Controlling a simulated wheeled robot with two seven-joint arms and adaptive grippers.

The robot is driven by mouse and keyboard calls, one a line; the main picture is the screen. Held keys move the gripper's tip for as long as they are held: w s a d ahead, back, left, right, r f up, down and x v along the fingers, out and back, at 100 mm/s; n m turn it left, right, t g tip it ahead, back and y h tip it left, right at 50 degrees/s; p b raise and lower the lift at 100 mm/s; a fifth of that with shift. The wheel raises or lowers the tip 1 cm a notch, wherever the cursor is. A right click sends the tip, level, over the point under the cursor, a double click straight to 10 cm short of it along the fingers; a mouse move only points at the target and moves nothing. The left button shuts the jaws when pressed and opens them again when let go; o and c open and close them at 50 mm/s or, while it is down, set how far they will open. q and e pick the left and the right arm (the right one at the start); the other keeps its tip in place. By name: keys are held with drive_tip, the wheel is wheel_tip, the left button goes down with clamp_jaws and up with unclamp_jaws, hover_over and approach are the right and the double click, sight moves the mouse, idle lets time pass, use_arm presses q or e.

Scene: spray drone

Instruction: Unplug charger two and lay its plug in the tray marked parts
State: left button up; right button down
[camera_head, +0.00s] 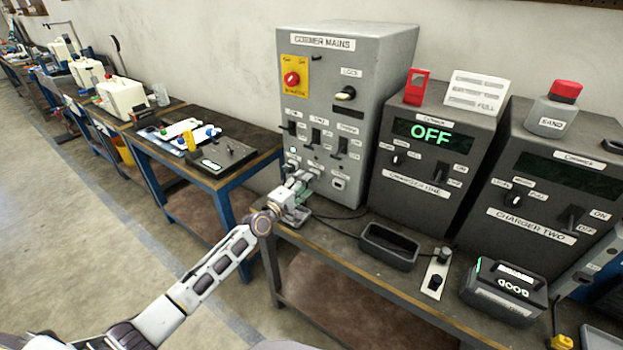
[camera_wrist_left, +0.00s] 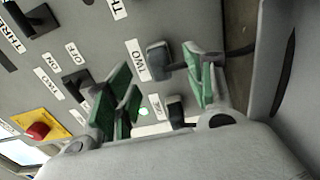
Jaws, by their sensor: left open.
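Charger two (camera_head: 533,185) is the dark grey unit at the right, with a dark display. The grey Corner Mains cabinet (camera_head: 345,75) stands left of the chargers. My left gripper (camera_head: 297,188) is at the cabinet's lower sockets. In the left wrist view my left gripper (camera_wrist_left: 158,72) is open, its green-padded fingers on either side of a black plug (camera_wrist_left: 160,60) beside a label reading TWO. I cannot tell whether they touch it. A second black plug (camera_wrist_left: 176,112) sits nearby, close to a green lamp. A black open tray (camera_head: 375,256) lies on the bench, seemingly empty; no marking is readable.
Charger one (camera_head: 437,150) reads OFF. A small panel with two black knobs (camera_head: 436,275) and a black battery-like box (camera_head: 505,292) lie right of the tray. Dark cables run across the bench below the cabinet. Another workbench (camera_head: 225,180) stands at the left, beyond a gap.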

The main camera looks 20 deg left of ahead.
use_arm(q)
drive_tip(key=shift+b+x, duration=0.4)
drive_tip(key=shift+x, duration=0.75)
drive_tip(key=shift+w+d, duration=0.15)
drive_tip(key=shift+w, duration=0.35)
use_arm(e)
drive_tip(key=shift+w+a+f, duration=0.15)
drive_tip(key=shift+w+a, duration=0.75)
drive_tip(key=shift+w, duration=0.1)
drive_tip(key=shift+w+d, duration=0.2)
drive_tip(key=shift+a+f, duration=0.1)
drive_tip(key=shift+a, duration=0.25)
use_arm(q)
drive_tip(key=shift+c, duration=0.3)
